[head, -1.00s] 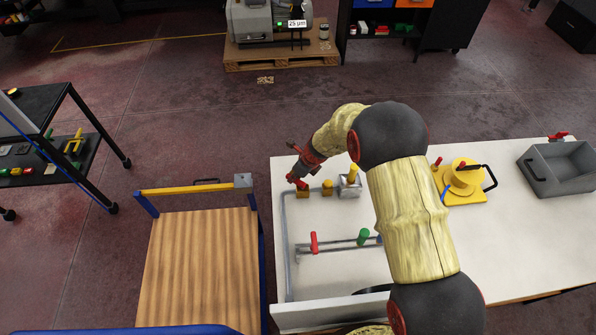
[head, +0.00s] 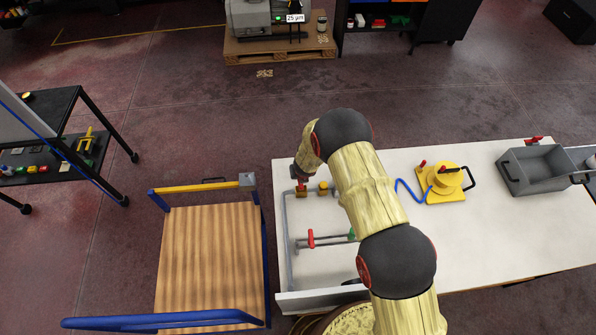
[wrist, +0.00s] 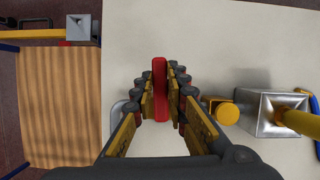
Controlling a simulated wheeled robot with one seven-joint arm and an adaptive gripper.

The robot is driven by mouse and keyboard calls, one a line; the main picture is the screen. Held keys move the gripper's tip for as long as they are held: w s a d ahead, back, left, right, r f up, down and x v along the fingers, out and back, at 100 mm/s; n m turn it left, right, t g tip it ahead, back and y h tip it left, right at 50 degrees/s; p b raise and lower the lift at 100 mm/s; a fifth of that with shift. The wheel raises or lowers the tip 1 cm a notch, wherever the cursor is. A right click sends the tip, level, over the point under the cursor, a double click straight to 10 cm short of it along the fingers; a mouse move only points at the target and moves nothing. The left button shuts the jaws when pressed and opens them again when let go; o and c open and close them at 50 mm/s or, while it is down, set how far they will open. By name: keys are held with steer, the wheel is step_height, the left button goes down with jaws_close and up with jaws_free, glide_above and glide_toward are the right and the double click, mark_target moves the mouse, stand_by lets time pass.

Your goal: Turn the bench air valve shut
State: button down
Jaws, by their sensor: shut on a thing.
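The bench air valve's brass body (head: 301,193) sits on the grey pipe near the back left corner of the white bench (head: 480,225). Its red lever (wrist: 159,88) shows upright in the middle of the wrist view, between the finger pads. My gripper (head: 300,178) is over the valve, pointing down. In the wrist view my gripper (wrist: 160,84) is shut on the red lever, with a pad along each side. The valve body is hidden below the lever in the wrist view, and the gripper hides most of the lever in the head view.
A yellow-capped fitting (wrist: 227,113) and a metal block with a yellow handle (wrist: 268,112) stand right of the valve. Another red handle (head: 311,238) is on a nearer pipe. A wood-topped trolley (head: 212,250) stands left. A yellow reel (head: 443,184) and grey bin (head: 540,172) are right.

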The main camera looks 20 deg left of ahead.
steer(key=shift+w+d+r+m+p, duration=0.1)
steer(key=shift+w+m+p, duration=0.05)
steer(key=shift+m+p, duration=0.35)
steer(key=c, duration=1.8)
jaws_free()
steer(key=shift+o, duration=0.2)
steer(key=v, duration=1.1)
steer(key=shift+s+r, duration=0.3)
steer(key=shift+r, duration=0.05)
